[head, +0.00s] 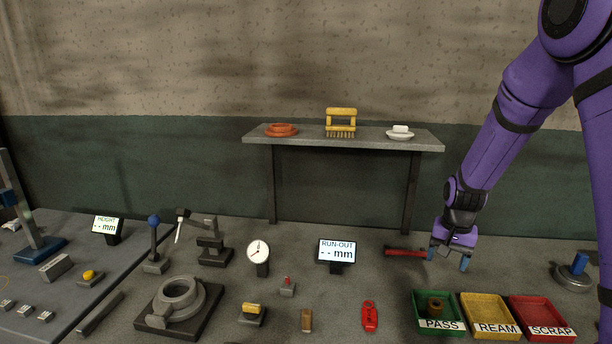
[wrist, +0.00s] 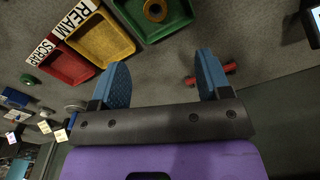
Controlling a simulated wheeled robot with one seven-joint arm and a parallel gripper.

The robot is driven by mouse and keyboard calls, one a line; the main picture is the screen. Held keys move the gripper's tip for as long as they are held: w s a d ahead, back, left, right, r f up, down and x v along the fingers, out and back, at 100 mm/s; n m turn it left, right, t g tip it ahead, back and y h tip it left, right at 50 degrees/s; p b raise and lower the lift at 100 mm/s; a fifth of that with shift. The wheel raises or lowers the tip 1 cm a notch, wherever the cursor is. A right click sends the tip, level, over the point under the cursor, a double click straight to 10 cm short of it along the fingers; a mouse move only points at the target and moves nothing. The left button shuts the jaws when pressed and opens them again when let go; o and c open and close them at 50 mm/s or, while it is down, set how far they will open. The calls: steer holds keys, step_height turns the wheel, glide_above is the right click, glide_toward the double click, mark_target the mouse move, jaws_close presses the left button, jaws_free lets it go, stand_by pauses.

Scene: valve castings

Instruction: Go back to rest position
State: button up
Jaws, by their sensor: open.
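My purple arm reaches in from the right in the head view. My gripper (head: 448,258) is open and empty, with its blue fingers pointing down above the bench, behind the green PASS tray (head: 423,302). In the wrist view the two blue fingertips (wrist: 161,76) are wide apart with nothing between them. A small brown ring-shaped casting (head: 435,307) sits in the PASS tray, apart from the fingers. It also shows in the wrist view (wrist: 155,10). The yellow REAM tray (head: 487,305) and red SCRAP tray (head: 535,308) are empty.
A red-handled tool (head: 405,252) lies close left of my gripper. The RUN-OUT display (head: 337,252), a dial gauge (head: 258,253) and a round fixture (head: 178,302) stand further left. A shelf (head: 350,141) stands behind. A blue-knobbed object (head: 576,270) is at right.

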steer(key=s+a+r+n+t, duration=0.1)
steer(key=s+r, duration=0.2)
steer(key=r, duration=0.3)
steer(key=s+a+r+n, duration=0.1)
steer(key=s+a+r, duration=0.1)
steer(key=r, duration=0.4)
steer(key=s+a+r+n+t, duration=0.2)
steer(key=s+r, duration=0.5)
steer(key=s, duration=0.5)
steer(key=s+a+r+n+t, duration=0.1)
steer(key=s+a+r+n, duration=0.1)
steer(key=s+r, duration=0.5)
steer(key=s, duration=0.5)
steer(key=shift+t, duration=0.4)
